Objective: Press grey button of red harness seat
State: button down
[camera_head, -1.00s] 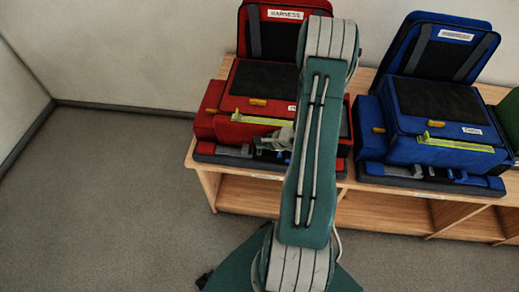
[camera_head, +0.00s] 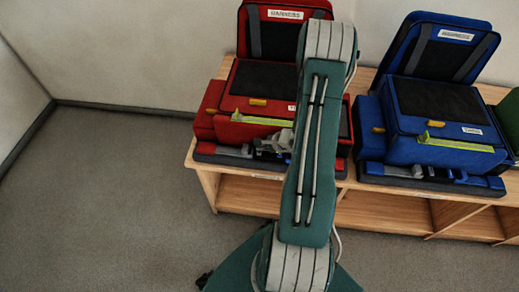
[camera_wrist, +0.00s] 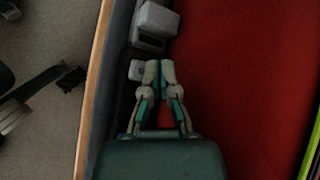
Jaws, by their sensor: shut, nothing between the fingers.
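The red harness seat (camera_head: 225,130), with a label reading HARNESS on its raised back, stands on the wooden bench, partly hidden behind my arm. My gripper (camera_head: 268,144) is at the seat's front edge, partly hidden by my arm. In the wrist view my gripper (camera_wrist: 160,67) is shut and empty, its fingertips together beside the red front face (camera_wrist: 245,80). A small light-grey block (camera_wrist: 137,70), which looks like the button, lies just left of the fingertips. A larger grey buckle (camera_wrist: 154,22) with a dark slot sits beyond them. Whether the fingertips touch anything is unclear.
A blue seat (camera_head: 430,110) stands to the right on the same wooden bench (camera_head: 395,210), with a green one at the far right edge. A yellow-green strap (camera_head: 262,119) crosses the red seat's front. Open grey floor (camera_head: 110,200) lies to the left.

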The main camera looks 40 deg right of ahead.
aim_at(261, 135)
jog(key=shift+f, duration=0.2)
jog(key=shift+r, duration=0.1)
dwell(0.4)
jog(key=shift+r, duration=0.8)
jog(key=shift+r, duration=0.1)
jog(key=shift+r, duration=2.4)
